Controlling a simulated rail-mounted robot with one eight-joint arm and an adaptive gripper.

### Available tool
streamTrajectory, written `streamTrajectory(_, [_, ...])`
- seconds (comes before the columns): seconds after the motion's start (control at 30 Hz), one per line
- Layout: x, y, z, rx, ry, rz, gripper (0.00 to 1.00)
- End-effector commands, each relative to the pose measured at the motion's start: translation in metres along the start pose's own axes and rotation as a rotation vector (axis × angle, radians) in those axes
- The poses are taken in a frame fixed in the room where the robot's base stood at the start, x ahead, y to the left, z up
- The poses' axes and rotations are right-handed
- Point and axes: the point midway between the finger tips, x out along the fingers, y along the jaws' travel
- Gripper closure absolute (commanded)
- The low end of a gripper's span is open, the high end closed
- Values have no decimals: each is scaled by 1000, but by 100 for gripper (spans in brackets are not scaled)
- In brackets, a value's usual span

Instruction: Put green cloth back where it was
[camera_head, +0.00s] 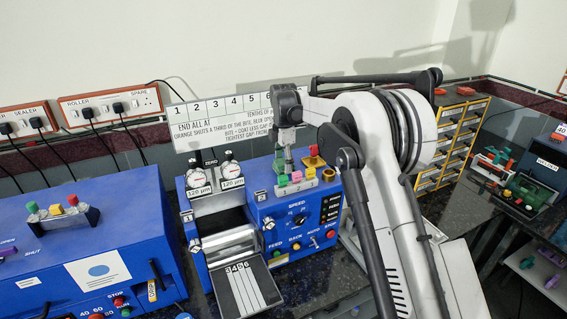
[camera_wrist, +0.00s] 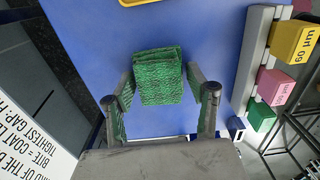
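The green cloth (camera_wrist: 161,80) shows in the wrist view as a folded, textured green pad in front of a blue surface. It lies between the two fingers of my gripper (camera_wrist: 160,76), which stand apart with one tip close to each side of it. I cannot tell whether the tips touch the cloth. Green also shows on the inner sides of the fingers. In the head view my gripper (camera_head: 288,158) points down over the top of the blue roller machine (camera_head: 268,218). I cannot make out the cloth there.
A rail with yellow (camera_wrist: 293,41), pink (camera_wrist: 275,86) and green (camera_wrist: 261,116) blocks runs close right of my gripper in the wrist view. A white lettered board (camera_head: 222,117) stands behind the machine. Another blue machine (camera_head: 60,262) stands at left, and yellow drawers (camera_head: 465,130) at right.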

Motion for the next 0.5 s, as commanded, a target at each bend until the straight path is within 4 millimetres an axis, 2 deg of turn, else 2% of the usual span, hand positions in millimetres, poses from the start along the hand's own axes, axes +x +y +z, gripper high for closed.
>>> streamTrajectory(0.33, [-2,0,0,0,0,0,39])
streamTrajectory(0.5, [-15,0,0,0,0,0,39])
